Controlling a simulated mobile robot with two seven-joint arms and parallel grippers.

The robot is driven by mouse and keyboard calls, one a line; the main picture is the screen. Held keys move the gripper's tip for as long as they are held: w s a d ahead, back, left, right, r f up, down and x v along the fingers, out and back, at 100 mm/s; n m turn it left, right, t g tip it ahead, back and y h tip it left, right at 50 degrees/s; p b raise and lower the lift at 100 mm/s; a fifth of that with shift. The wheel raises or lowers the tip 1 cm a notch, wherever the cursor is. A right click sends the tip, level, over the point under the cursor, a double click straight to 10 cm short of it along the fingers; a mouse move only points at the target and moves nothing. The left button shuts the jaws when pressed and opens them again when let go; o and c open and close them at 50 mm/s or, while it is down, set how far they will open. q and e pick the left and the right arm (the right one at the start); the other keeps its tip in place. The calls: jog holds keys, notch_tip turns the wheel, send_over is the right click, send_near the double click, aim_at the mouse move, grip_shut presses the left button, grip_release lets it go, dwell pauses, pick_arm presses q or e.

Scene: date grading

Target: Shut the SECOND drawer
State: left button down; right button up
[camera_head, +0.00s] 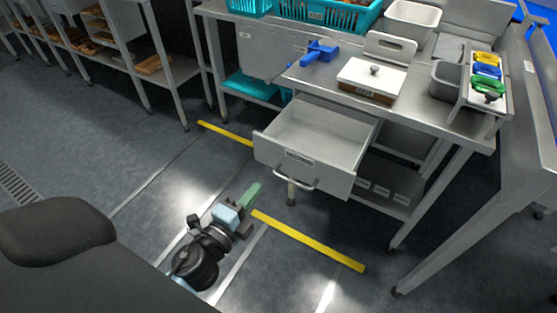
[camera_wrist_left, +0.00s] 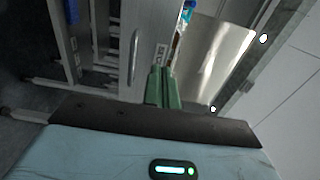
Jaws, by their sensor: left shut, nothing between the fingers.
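A grey metal drawer (camera_head: 315,136) stands pulled out under the steel table in the head view. Its inside looks empty, and the label on its front is too small to read. A bar handle (camera_head: 296,183) is on its front; the drawer front (camera_wrist_left: 150,40) and handle (camera_wrist_left: 133,60) also show in the left wrist view. My left gripper (camera_head: 254,190) has green fingers that are shut and empty. It is in front of the drawer, left of the handle and apart from it in the head view. The fingers (camera_wrist_left: 162,86) also show in the left wrist view. My right gripper is not in view.
The steel table (camera_head: 340,105) bears a white lidded box (camera_head: 372,77), a blue tool (camera_head: 319,52), teal baskets (camera_head: 330,14) and a rack of coloured items (camera_head: 487,75). A table leg (camera_head: 432,200) stands right of the drawer. The floor with yellow tape (camera_head: 310,242) before the drawer is clear.

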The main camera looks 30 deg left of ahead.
pick_arm(q)
send_near(284, 154)
jog(key=w+p, duration=0.1)
jog(key=w, duration=0.4)
jog(key=shift+d+r, duration=0.1)
jog(key=shift+r, duration=0.05)
jog(key=shift+w, duration=0.85)
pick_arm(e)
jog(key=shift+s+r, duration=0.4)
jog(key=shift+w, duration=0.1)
pick_arm(q)
jog(key=shift+w, duration=0.1)
